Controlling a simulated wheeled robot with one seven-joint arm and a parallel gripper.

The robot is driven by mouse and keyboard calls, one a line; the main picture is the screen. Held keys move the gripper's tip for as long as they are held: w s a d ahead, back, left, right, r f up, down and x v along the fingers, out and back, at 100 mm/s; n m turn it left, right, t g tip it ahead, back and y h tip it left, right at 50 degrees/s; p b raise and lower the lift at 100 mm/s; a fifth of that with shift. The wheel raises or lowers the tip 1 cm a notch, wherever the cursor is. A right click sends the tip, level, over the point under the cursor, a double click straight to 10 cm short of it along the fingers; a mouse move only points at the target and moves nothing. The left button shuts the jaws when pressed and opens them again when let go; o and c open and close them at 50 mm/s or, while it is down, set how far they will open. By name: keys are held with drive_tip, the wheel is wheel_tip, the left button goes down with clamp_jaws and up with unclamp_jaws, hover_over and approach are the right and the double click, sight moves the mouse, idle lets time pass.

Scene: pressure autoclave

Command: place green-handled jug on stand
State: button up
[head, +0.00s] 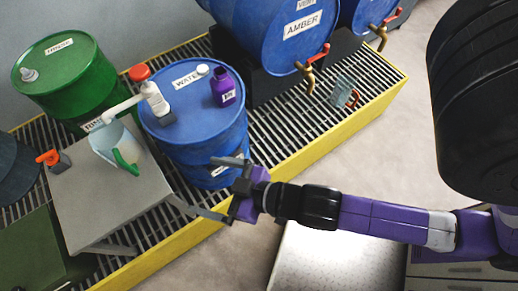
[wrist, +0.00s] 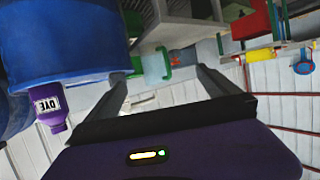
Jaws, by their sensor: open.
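The green-handled jug (head: 104,146), pale and translucent, stands upright on a grey metal table (head: 85,212) at the left of the head view. Its green handle (head: 124,162) faces toward the front right. My gripper (head: 193,180) is open and empty, to the right of the jug and beside the blue drum's lower side, its fingers pointing left. In the wrist view, which looks upside down, the jug (wrist: 154,68) shows small and farther off, between the open fingers (wrist: 159,73). I cannot tell for sure which surface is the stand.
A blue drum (head: 195,130) with a purple bottle (head: 223,88) on top stands close behind my gripper. A white spout (head: 122,108) reaches over the jug. A pale surface (head: 325,260) lies clear in front.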

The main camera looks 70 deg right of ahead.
drive_tip(key=s+d+r, duration=0.1)
drive_tip(key=s+r, duration=0.2)
drive_tip(key=s, duration=0.3)
drive_tip(key=s+d+r+t, duration=0.1)
drive_tip(key=s+r, duration=0.3)
drive_tip(key=s, duration=0.3)
drive_tip(key=shift+s+d, duration=0.15)
